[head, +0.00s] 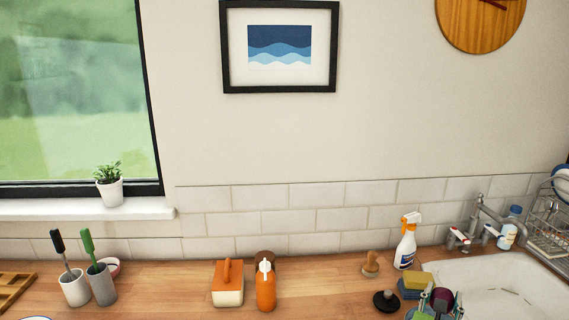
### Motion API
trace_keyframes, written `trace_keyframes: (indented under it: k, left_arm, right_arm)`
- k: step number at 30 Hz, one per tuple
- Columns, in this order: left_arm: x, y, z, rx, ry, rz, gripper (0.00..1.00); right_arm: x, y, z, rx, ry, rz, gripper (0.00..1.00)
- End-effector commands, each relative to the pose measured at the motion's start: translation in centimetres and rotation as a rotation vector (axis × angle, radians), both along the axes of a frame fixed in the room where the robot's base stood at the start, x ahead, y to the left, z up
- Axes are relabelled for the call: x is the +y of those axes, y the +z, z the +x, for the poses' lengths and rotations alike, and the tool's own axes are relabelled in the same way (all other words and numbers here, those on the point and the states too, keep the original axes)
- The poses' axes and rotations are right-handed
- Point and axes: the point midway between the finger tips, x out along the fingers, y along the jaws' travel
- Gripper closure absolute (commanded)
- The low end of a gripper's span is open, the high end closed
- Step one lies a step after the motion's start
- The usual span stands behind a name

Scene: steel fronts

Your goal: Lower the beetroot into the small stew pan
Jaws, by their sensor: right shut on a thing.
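My right gripper (440,301) shows at the bottom right, at the lower edge of the picture, in front of the sink. It is shut on the beetroot (441,297), a dark purple round thing partly hidden by the fingers. I cannot make out the small stew pan in this view. My left gripper is not in view.
The white sink (510,288) with a tap (482,215) lies at the right. Sponges (414,284), a black knobbed disc (386,301), a brush (371,263) and a spray bottle (406,241) stand left of it. An orange bottle (265,286) is mid-counter; bare wood lies between.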

Motion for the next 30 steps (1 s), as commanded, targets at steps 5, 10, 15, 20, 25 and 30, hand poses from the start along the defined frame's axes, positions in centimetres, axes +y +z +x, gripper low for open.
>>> trace_keyframes:
  k: [5, 10, 15, 20, 25, 30]
  left_arm:
    - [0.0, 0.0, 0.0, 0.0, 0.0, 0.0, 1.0]
    - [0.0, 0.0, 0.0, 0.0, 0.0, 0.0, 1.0]
    - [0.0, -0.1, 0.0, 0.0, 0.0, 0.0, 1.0]
    - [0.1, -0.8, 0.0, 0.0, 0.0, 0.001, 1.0]
    - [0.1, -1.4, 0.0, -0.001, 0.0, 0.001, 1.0]
    - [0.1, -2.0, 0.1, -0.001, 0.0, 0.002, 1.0]
  right_arm:
    - [-0.1, 0.0, 0.1, -0.001, 0.0, -0.001, 0.86]
    - [-0.1, 0.0, 0.1, -0.001, 0.0, -0.001, 0.86]
    - [-0.1, -0.2, 0.1, 0.0, 0.0, 0.0, 0.86]
    - [-0.1, -1.1, 0.1, 0.0, 0.0, 0.0, 0.86]
    - [-0.1, -1.9, 0.1, 0.0, 0.0, 0.0, 0.86]
    - [-0.1, -2.7, 0.1, 0.0, 0.0, -0.001, 0.86]
